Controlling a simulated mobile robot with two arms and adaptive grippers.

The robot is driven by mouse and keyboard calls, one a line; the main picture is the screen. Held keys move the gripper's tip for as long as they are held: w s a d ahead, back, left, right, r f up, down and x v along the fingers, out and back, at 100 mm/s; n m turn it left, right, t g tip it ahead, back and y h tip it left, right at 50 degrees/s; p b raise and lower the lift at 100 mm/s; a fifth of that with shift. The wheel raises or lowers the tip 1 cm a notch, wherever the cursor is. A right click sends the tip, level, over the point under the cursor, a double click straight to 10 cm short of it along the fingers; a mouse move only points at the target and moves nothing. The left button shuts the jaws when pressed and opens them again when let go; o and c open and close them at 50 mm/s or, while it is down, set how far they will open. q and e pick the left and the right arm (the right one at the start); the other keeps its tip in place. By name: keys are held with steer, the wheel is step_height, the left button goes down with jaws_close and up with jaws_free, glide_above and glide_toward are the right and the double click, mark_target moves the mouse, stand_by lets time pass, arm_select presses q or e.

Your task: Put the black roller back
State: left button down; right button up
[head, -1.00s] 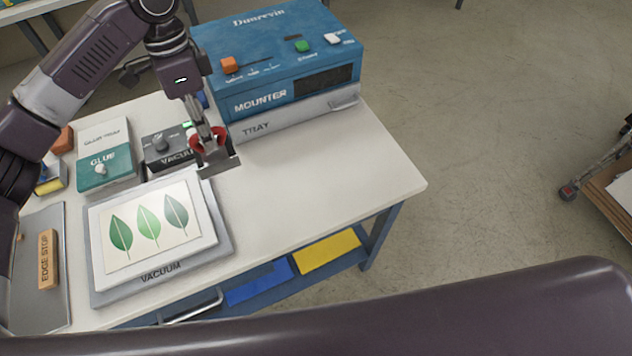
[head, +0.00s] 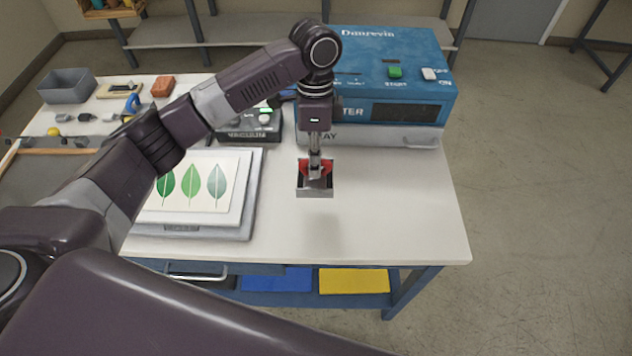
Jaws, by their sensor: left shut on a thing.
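My left gripper (head: 315,170) hangs pointing down over the right part of the white table, in front of the blue mounter. My right gripper is not in view.
The blue mounter (head: 400,75) with its grey tray drawer (head: 395,136) stands behind the gripper. A vacuum plate with leaf prints (head: 195,185) lies to the left. A grey bin (head: 68,88) and small tools stand further left. The white table's (head: 400,205) right front is clear.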

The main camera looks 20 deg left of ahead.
mark_target(315, 185)
arm_select(q)
step_height(315, 185, down, 4)
steer(key=shift+r, duration=0.25)
step_height(315, 185, down, 4)
steer(key=shift+f+p, duration=0.2)
steer(key=shift+p, duration=0.45)
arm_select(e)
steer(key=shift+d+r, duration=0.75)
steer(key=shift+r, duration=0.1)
arm_select(q)
steer(key=shift+f, duration=0.3)
steer(key=shift+s+f, duration=0.3)
steer(key=shift+f, duration=0.05)
steer(key=c, duration=2.1)
jaws_free()
steer(key=shift+s+f, duration=0.1)
steer(key=shift+f, duration=0.05)
steer(key=shift+o, duration=0.7)
steer(key=shift+a+f, duration=0.1)
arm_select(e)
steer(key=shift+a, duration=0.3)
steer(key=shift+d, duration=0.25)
